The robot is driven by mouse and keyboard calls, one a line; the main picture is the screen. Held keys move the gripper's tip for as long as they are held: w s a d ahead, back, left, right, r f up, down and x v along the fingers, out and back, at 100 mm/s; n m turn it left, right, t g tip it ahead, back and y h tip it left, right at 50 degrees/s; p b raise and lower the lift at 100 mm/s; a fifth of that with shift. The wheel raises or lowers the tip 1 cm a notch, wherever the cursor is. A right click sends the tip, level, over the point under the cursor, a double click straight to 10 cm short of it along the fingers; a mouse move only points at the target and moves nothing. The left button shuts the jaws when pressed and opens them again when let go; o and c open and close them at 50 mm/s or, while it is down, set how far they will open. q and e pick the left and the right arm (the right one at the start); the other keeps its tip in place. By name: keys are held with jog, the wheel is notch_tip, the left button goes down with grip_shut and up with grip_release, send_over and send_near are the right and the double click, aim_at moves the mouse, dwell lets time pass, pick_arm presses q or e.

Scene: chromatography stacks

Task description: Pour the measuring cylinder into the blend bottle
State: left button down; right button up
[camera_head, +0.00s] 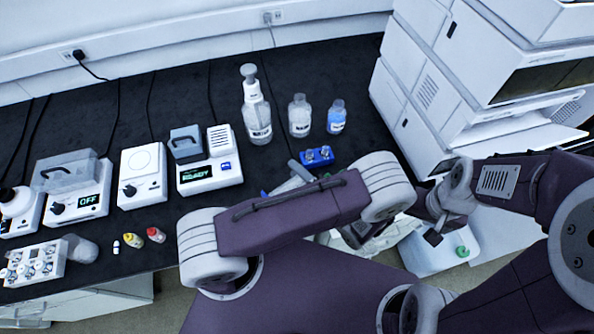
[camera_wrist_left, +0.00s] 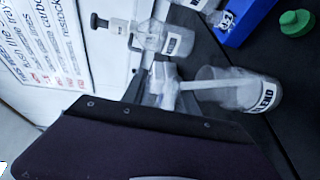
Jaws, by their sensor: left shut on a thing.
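My left gripper (camera_wrist_left: 160,88) is shut on the measuring cylinder; my own arm hides most of this gripper in the head view. The cylinder (camera_head: 301,170) shows there as a grey tilted tube just beyond the arm. In the left wrist view a pale narrow shape runs from the gripper to the blend bottle (camera_wrist_left: 235,90), a clear bottle with a white label. Whether this shape is the cylinder's end or liquid, I cannot tell. The bottle's fill is unclear. My right gripper (camera_head: 438,222) hangs at the right, apart from these things; its finger gap is unclear.
A blue rack (camera_head: 317,157) stands beyond the cylinder. A pump bottle (camera_head: 256,115), a clear bottle (camera_head: 300,118) and a blue-liquid bottle (camera_head: 336,118) stand behind it. Instruments line the left, and a white stack (camera_head: 440,90) the right. A green cap (camera_wrist_left: 297,22) lies near the rack.

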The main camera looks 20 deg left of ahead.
dwell(0.3)
pick_arm(q)
jog(key=shift+w+m, duration=0.1)
jog(key=shift+m, duration=0.4)
jog(key=shift+r+m+p, duration=0.1)
jog(key=shift+m+p, duration=0.3)
jog(key=shift+m, duration=0.1)
